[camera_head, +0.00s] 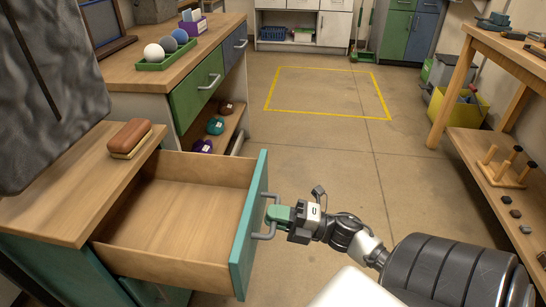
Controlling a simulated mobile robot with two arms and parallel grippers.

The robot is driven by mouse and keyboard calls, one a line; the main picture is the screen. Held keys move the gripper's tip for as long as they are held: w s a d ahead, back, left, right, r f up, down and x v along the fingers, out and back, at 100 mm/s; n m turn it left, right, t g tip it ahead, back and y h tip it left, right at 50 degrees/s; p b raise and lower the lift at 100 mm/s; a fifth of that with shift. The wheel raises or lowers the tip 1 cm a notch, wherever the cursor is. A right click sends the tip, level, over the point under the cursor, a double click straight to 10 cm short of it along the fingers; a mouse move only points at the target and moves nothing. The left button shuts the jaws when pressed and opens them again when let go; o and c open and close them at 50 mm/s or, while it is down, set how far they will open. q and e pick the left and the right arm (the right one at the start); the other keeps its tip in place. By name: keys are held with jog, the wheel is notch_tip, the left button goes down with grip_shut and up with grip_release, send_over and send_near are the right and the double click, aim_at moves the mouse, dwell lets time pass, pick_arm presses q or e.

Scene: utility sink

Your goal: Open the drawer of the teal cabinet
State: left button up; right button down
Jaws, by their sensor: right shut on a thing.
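The teal cabinet (60,268) stands at the lower left with a wooden top. Its drawer (170,217) is pulled well out, and its wooden inside is empty. The teal drawer front (248,228) faces right and carries a grey bar handle (267,236). My right gripper (277,215) is at this handle and shut on it, with my right arm reaching in from the lower right. The exact contact of the fingers is partly hidden. My left gripper is not in view.
A brush with a reddish-brown back (130,137) lies on the cabinet top. Behind stands a workbench with a green drawer (197,98) and a green tray of balls (168,58). A wooden shelf unit (493,172) stands at the right. The floor (330,150) between is clear.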

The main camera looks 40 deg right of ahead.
jog(key=c, duration=1.1)
grip_release()
jog(key=shift+c, duration=0.2)
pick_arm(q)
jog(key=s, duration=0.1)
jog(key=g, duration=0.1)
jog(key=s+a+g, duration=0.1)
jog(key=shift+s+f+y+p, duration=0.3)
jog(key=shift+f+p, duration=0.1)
pick_arm(e)
jog(key=v, duration=1)
jog(key=shift+s+d, duration=0.25)
jog(key=shift+s, duration=0.05)
jog(key=shift+f, duration=0.15)
